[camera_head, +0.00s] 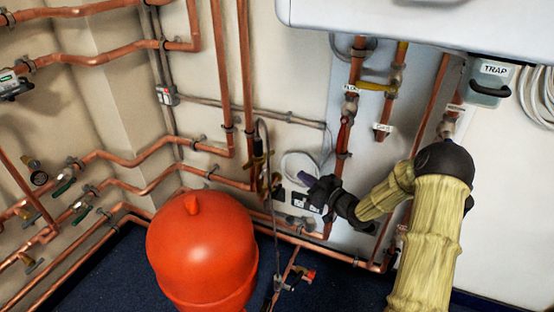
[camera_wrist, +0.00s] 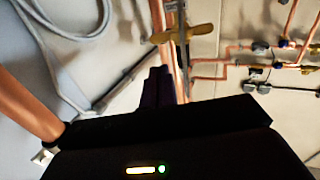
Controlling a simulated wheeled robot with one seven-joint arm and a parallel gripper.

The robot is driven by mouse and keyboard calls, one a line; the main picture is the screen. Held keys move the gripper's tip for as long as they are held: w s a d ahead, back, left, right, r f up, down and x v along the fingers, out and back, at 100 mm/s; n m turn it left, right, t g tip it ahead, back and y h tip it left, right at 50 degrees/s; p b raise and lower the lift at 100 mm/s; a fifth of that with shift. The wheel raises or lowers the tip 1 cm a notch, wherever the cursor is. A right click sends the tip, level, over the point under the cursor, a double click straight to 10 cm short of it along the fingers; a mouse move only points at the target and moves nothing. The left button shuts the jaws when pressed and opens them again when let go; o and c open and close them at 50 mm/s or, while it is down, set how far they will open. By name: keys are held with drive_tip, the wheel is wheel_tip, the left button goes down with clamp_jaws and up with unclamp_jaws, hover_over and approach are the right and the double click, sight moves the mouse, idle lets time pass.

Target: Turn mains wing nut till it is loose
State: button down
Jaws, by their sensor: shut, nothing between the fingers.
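A brass wing-shaped part (camera_wrist: 180,34), which looks like the wing nut, sits across a copper pipe at the top of the wrist view. My gripper (camera_head: 308,178) is at the end of my arm near the wall, to the right of these fittings. In the wrist view its dark fingers (camera_wrist: 158,85) are together and empty, below the brass part and apart from it in the picture.
A red tank (camera_head: 202,252) stands at the front left. A copper pipe (camera_head: 346,130) rises close to my gripper. A grey hose (camera_wrist: 80,36) loops at the upper left of the wrist view. A white boiler casing (camera_head: 420,22) hangs above, with a trap (camera_head: 490,82) below it.

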sight(271, 153)
drive_tip(key=shift+s+d, duration=0.1)
drive_tip(key=shift+d, duration=0.1)
drive_tip(key=b+x, duration=0.3)
drive_tip(key=x, duration=1)
drive_tip(key=shift+d+f+b, duration=0.15)
drive_tip(key=shift+b, duration=0.15)
drive_tip(key=shift+w+a, duration=0.35)
drive_tip(key=shift+w, duration=0.2)
